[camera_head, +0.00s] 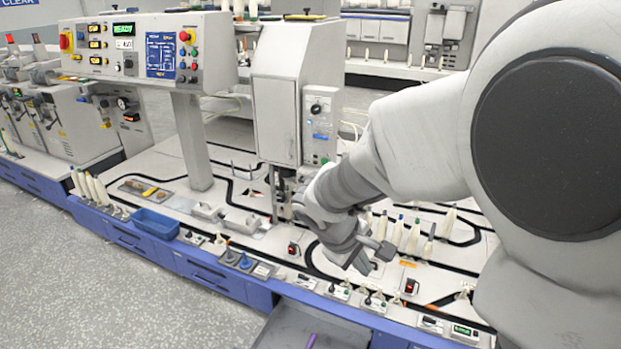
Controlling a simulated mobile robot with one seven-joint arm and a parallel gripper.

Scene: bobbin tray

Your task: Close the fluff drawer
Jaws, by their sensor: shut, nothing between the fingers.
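A grey drawer (277,328), which looks like the fluff drawer, stands pulled out of the blue front of the machine at the bottom middle of the view. Its lower part is cut off by the picture edge. A purple stick-like thing (310,341) shows in or at it. My gripper (368,268) is shut and empty. It is above the machine's white top, higher than the drawer and to its right. My arm hides part of the machine behind it.
A blue bin (155,223) sits on the machine's left front edge. Several bobbins (412,235) stand upright near my gripper. A control panel (150,48) and a tall grey unit (285,95) rise behind. The floor (90,290) at front left is clear.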

